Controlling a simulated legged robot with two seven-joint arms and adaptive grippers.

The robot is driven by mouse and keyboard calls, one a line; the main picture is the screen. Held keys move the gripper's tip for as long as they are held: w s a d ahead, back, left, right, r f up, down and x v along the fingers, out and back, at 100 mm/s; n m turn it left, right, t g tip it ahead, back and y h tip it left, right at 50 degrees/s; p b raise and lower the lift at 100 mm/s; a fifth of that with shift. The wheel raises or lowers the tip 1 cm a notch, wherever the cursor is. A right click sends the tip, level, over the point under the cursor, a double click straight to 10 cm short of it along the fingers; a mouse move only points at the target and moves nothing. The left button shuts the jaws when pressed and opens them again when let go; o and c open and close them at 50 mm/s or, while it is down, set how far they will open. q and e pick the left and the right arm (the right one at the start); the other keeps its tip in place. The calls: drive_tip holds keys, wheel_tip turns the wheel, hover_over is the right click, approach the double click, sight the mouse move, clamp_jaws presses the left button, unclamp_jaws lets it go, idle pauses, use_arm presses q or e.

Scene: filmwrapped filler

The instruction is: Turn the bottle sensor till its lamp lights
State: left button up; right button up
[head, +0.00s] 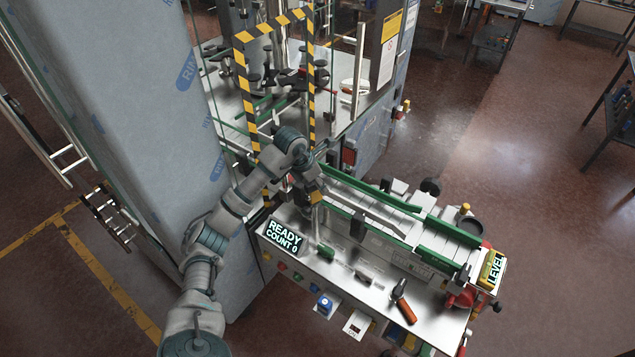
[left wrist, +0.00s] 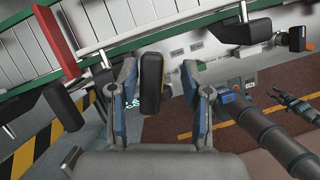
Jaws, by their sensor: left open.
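My left gripper (head: 312,172) is at the left end of the bench's conveyor. In the left wrist view its two fingers (left wrist: 162,108) are apart. A black block (left wrist: 151,82) shows between them, with gaps on both sides. It may be the bottle sensor, but I cannot be sure, nor whether a finger touches it. I see no lit lamp on it. A display (head: 284,236) beside the gripper reads READY, COUNT 0. In the left wrist view a dark forked shape (left wrist: 294,106) at the right edge looks like my right gripper; its opening is unclear.
The conveyor (head: 375,210) has green guide rails. An orange-handled tool (head: 403,301) lies on the bench front (head: 340,283). A yellow LEVEL box (head: 492,269) stands at the right end. A yellow-black striped frame (head: 241,90) rises behind my gripper; a film-wrapped panel (head: 150,130) stands left.

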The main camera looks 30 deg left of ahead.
use_arm(q)
drive_tip(key=shift+a, duration=0.35)
drive_tip(key=c, duration=0.6)
drive_tip(key=shift+a+f, duration=0.15)
drive_tip(key=shift+a, duration=0.1)
clamp_jaws()
drive_tip(key=shift+a, duration=0.15)
drive_tip(key=shift+s+n, duration=0.1)
drive_tip(key=shift+n, duration=0.2)
drive_tip(key=shift+d+n+y, duration=0.25)
drive_tip(key=shift+n+y, duration=0.15)
drive_tip(key=shift+n, duration=0.5)
drive_tip(key=shift+a+f+n+y+b, duration=0.1)
drive_tip(key=shift+n+y+b, duration=0.25)
drive_tip(key=shift+n, duration=0.55)
use_arm(e)
drive_tip(key=shift+a+f, duration=0.25)
drive_tip(key=shift+a, duration=0.2)
drive_tip(key=shift+d, duration=0.1)
use_arm(q)
drive_tip(key=o, duration=0.6)
unclamp_jaws()
use_arm(e)
drive_tip(key=shift+d, duration=0.2)
